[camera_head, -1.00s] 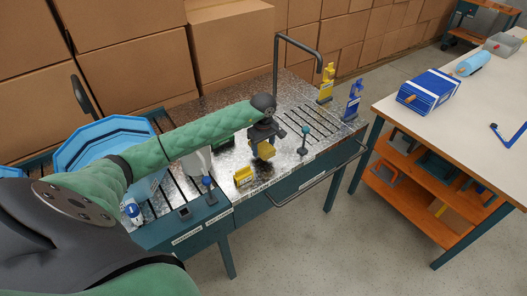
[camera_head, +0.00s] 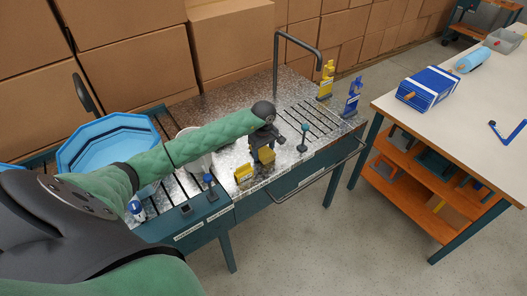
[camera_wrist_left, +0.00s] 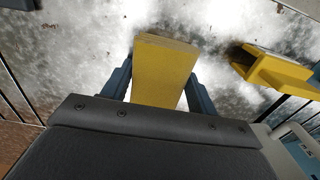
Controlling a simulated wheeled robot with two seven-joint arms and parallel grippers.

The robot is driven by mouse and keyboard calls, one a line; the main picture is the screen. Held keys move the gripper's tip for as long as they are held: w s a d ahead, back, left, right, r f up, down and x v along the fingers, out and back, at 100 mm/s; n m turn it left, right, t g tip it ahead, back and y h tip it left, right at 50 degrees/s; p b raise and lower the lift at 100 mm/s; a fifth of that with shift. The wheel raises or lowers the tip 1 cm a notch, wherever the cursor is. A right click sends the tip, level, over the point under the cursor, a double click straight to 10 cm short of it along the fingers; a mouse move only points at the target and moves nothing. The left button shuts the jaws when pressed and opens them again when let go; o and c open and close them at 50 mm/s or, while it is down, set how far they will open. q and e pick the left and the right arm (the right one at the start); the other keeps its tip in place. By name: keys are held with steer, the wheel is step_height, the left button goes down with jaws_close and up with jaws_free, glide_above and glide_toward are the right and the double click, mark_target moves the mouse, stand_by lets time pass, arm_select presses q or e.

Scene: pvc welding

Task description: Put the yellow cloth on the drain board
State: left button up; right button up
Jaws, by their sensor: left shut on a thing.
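My left gripper (camera_head: 264,143) is shut on the yellow cloth (camera_head: 266,155), a flat, stiff-looking yellow piece. In the left wrist view the cloth (camera_wrist_left: 163,75) sits between the two dark blue-grey fingers (camera_wrist_left: 160,68), with the metal worktop behind it. The gripper is over the front part of the metal worktop (camera_head: 225,103). I cannot tell whether the cloth touches it. A slotted drain board section (camera_head: 318,113) lies to the right of the gripper, and more slots show at the left by the blue basin. My right gripper is not in view.
A yellow labelled holder (camera_head: 244,174) stands left of the cloth, near the front edge. A dark teal-topped stand (camera_head: 304,137) is close on the right.

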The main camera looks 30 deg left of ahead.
arm_select(q)
steer(key=o, duration=0.9)
steer(key=shift+o, duration=0.2)
steer(key=shift+r, duration=0.1)
